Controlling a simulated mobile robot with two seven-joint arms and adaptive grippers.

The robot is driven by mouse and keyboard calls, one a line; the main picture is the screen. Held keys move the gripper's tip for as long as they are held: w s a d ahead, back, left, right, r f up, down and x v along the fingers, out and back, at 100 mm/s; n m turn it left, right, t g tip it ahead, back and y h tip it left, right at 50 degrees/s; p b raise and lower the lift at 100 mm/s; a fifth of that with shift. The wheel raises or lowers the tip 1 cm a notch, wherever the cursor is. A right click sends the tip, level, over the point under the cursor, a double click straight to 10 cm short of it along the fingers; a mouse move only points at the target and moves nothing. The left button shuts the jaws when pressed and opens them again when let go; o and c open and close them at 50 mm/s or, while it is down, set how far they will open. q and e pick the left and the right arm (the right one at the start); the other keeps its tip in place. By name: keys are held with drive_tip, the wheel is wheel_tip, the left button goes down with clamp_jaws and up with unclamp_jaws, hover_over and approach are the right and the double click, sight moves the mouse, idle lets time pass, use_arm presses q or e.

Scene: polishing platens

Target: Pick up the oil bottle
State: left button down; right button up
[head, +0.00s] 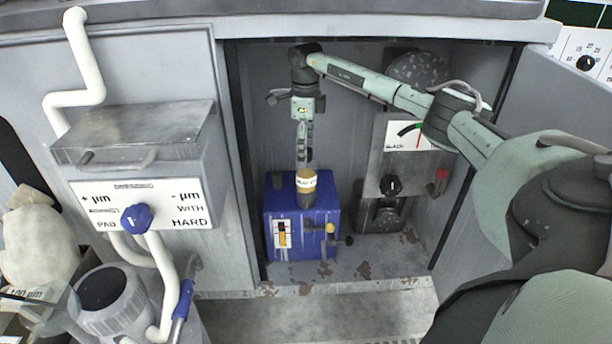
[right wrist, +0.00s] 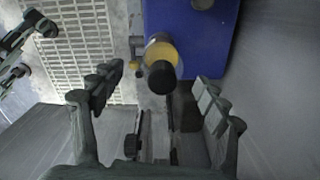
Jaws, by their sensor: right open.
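The oil bottle (head: 306,181), with a yellow body and a pale label, shows at the blue box in the open cabinet. In the right wrist view the bottle (right wrist: 160,50) shows its black cap towards the camera. My right gripper (right wrist: 158,90) is open, its fingers apart on either side of the cap in that picture. I see no contact with the bottle. In the head view the right gripper (head: 304,155) points down just above the bottle and partly hides it. Parts that look like my left gripper show cut off at the upper left of the right wrist view.
The blue box (head: 275,215) has a small gauge and a yellow-and-black knob on its front. A grey control panel (head: 412,155) is to its right. Cabinet walls close in on both sides. A grated floor (right wrist: 85,45) lies in front. White pipes run at the left.

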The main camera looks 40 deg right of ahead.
sight(306, 174)
use_arm(q)
drive_tip(key=shift+s+a+r+t+b, duration=0.1)
drive_tip(key=shift+a+r+t+b, duration=0.1)
drive_tip(key=shift+r+t, duration=0.3)
drive_tip(key=shift+s+a+r+t+b, duration=0.1)
drive_tip(key=shift+r+t+b, duration=0.1)
drive_tip(key=shift+r+t, duration=0.25)
use_arm(e)
wheel_tip(306, 174, down, 5)
drive_tip(key=shift+d+f, duration=0.1)
drive_tip(key=c, duration=1.6)
drive_tip(key=shift+w+r, duration=0.1)
drive_tip(key=shift+r, duration=0.15)
clamp_jaws()
